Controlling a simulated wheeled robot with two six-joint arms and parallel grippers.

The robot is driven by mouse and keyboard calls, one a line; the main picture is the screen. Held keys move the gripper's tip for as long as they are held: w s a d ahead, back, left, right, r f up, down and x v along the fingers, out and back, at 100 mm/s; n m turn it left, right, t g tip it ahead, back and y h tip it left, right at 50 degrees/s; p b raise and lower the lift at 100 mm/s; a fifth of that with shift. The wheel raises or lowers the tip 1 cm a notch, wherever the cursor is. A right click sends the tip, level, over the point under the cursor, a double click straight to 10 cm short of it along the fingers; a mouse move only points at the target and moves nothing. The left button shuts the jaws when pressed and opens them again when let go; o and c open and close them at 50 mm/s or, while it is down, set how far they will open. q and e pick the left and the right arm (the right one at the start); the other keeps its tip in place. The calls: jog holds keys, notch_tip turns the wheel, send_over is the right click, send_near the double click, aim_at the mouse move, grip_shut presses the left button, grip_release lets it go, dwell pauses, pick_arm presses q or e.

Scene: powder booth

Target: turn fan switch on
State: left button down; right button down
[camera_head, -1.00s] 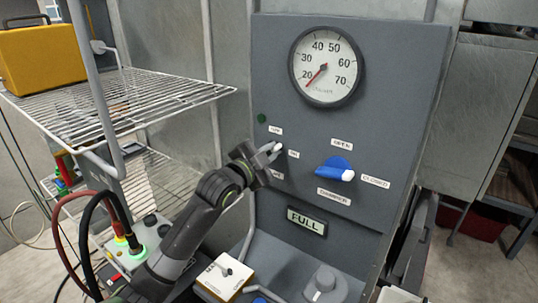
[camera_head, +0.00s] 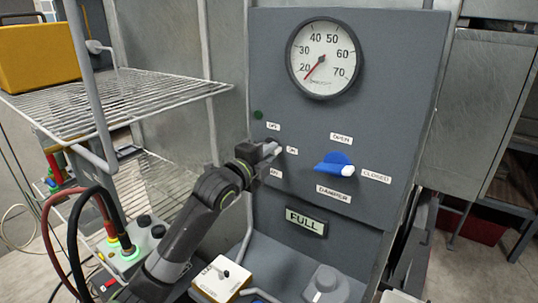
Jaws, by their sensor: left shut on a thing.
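My right gripper is not in view.
A round gauge (camera_head: 324,58) sits above, its red needle near 20. A blue damper knob (camera_head: 335,164) is to the right, its white tip toward CLOSED. A FULL display (camera_head: 306,221) is below. A wire shelf (camera_head: 130,98) stands left.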

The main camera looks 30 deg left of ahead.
pick_arm(q)
jog(key=shift+f, duration=0.1)
dwell(0.4)
jog(key=c, duration=1.5)
grip_release()
jog(key=shift+o, duration=0.2)
jog(key=s+a+b, duration=0.1)
jog(key=s+a, duration=0.1)
jog(key=s, duration=1.5)
jog(key=shift+s+a+b, duration=0.15)
jog(key=shift+a+b, duration=0.05)
jog(key=shift+b, duration=0.2)
